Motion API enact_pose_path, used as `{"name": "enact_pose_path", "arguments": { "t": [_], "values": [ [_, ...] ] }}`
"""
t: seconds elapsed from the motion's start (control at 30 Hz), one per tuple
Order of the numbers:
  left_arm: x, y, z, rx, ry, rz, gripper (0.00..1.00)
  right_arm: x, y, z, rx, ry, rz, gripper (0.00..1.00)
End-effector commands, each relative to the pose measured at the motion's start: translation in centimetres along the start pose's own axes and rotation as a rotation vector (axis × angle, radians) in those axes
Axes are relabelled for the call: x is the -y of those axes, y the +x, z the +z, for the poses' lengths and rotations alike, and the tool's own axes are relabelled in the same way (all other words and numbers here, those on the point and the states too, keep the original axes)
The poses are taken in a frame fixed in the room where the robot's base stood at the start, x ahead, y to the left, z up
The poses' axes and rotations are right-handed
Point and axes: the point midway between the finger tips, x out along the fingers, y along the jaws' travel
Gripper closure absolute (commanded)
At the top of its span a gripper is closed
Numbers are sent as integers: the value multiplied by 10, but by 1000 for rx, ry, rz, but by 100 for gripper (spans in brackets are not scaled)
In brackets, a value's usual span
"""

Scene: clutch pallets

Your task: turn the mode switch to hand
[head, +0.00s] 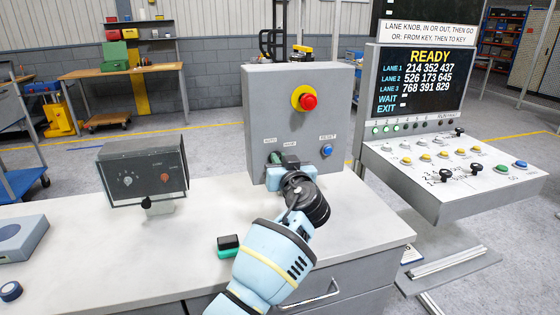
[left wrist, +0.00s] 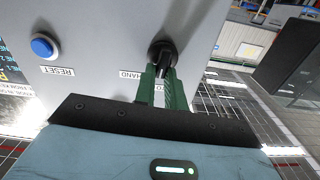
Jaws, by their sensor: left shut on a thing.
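The grey control box (head: 288,90) stands on the bench, with a red mushroom button on a yellow ring (head: 308,100) and a blue reset button (head: 326,151). My left gripper (head: 280,160) is at its front face below the AUTO and HAND labels and hides most of the mode switch in the head view. In the left wrist view, the black mode switch knob (left wrist: 163,54) sits between the green fingers of my left gripper (left wrist: 162,88), which are shut on it. That view is upside down. HAND is readable beside the knob; AUTO is hidden. My right gripper is out of view.
A dark grey meter box (head: 143,170) stands on the bench at left. A small black and green block (head: 228,246) lies near my left arm. A sloped console (head: 460,170) with buttons and knobs stands at right, below a screen reading READY (head: 420,80).

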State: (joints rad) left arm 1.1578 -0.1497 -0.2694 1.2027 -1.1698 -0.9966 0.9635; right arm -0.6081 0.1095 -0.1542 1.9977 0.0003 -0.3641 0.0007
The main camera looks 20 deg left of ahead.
Motion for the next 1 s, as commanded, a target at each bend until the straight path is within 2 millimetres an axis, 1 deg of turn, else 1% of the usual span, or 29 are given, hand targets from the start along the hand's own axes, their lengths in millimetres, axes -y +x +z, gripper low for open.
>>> {"name": "enact_pose_path", "arguments": {
  "t": [0.33, 0.7, 1.0],
  "values": [
    [-4, 0, 0, 1, 280, -1, 100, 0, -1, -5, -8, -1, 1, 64],
    [-8, 0, 2, 1, 627, -1, 100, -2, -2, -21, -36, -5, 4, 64],
    [-10, 0, 4, 2, 843, -1, 100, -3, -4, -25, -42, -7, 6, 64]
  ]
}}
